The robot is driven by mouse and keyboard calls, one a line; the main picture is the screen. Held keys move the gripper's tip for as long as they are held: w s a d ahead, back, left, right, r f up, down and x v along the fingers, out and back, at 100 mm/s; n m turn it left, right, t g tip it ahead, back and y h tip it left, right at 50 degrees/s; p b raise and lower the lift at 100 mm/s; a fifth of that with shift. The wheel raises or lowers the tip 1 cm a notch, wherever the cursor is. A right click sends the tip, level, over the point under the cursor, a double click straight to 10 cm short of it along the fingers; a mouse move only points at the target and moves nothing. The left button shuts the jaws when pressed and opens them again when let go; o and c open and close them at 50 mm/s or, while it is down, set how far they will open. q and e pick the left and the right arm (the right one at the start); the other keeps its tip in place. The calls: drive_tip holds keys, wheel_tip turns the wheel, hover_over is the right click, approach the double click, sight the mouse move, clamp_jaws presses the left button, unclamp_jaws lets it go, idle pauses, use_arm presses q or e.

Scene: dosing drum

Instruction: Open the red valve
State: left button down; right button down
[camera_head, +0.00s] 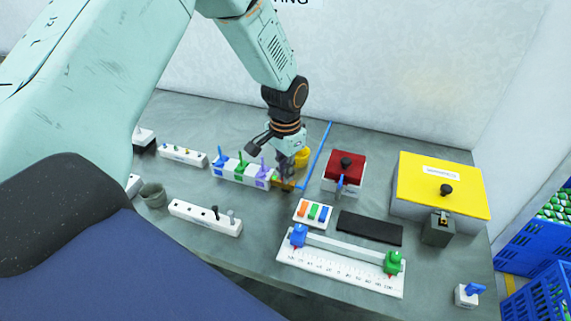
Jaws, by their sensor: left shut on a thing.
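A row of small valves (240,172) stands on the table at centre left, with blue, green and purple upright handles. My left gripper (284,178) points down at the right end of this row. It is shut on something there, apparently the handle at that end. The fingers hide the handle, so I cannot tell its colour. A small orange-brown part (287,185) shows just under the fingers. No clearly red valve handle is visible. My right gripper is not in view.
A yellow round thing (303,157) is close behind the gripper. A red-topped box (345,166) and a large yellow-topped box (440,186) stand to the right. In front are a white ruler rail (340,268), a black mat (370,228) and a white strip (205,218).

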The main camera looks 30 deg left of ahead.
use_arm(q)
drive_tip(key=m+p, duration=0.1)
drive_tip(key=m, duration=0.2)
drive_tip(key=shift+a, duration=0.1)
drive_tip(key=m+p, duration=0.1)
drive_tip(key=m, duration=0.1)
drive_tip(key=shift+m, duration=0.3)
drive_tip(key=m, duration=0.3)
drive_tip(key=shift+w, duration=0.1)
drive_tip(key=shift+a+m, duration=0.1)
drive_tip(key=shift+m, duration=1.6)
drive_tip(key=c, duration=1.5)
unclamp_jaws()
drive_tip(key=shift+w, duration=0.15)
